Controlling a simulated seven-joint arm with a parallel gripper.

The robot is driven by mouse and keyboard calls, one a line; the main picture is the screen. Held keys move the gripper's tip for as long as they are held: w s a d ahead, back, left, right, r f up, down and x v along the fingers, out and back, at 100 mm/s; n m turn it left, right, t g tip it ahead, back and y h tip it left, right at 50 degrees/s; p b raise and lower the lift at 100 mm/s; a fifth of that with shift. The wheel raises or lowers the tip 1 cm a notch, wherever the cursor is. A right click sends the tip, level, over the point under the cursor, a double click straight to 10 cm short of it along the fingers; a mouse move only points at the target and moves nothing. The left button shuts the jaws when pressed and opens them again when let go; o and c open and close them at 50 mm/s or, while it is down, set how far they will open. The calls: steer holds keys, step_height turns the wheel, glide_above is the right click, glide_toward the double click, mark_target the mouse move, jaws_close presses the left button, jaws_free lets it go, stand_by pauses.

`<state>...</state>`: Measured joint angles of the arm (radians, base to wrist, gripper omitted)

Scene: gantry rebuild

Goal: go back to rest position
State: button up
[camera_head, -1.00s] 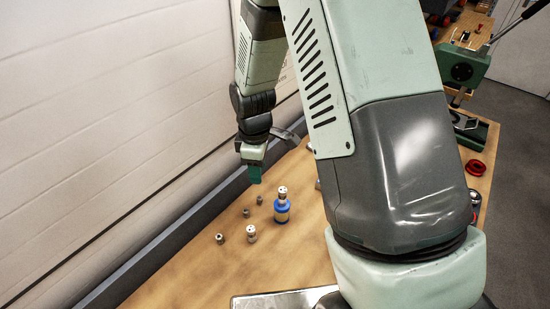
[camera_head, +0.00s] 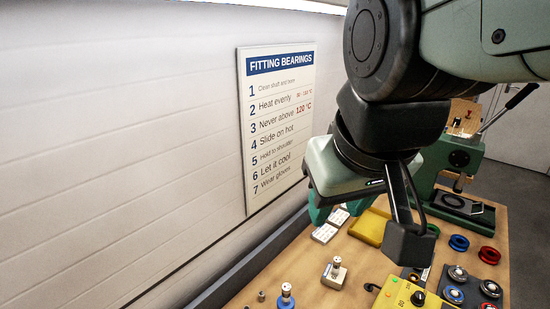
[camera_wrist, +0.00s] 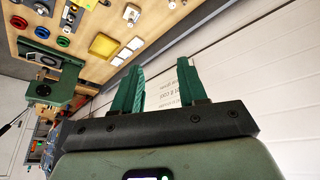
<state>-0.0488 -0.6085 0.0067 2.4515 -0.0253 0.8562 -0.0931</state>
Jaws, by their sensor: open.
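My gripper (camera_wrist: 161,85) shows in the wrist view with its two green fingers apart and nothing between them. In the head view my arm is raised and folded at the upper right, over the back of the workbench.
A wall sign (camera_head: 277,120) hangs behind the arm. The bench holds a blue bottle (camera_head: 286,298), a metal part on a block (camera_head: 335,272), a yellow pad (camera_head: 369,228), a yellow control box (camera_head: 400,296), red and blue rings (camera_head: 489,255) and a green press (camera_head: 455,160).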

steer(key=shift+s+d+r+m+t, duration=0.2)
steer(key=shift+s+m, duration=0.15)
steer(key=shift+s, duration=0.4)
steer(key=shift+s+d+r+m+t, duration=0.15)
steer(key=shift+s+m, duration=0.2)
steer(key=shift+s, duration=0.4)
steer(key=shift+a, duration=0.1)
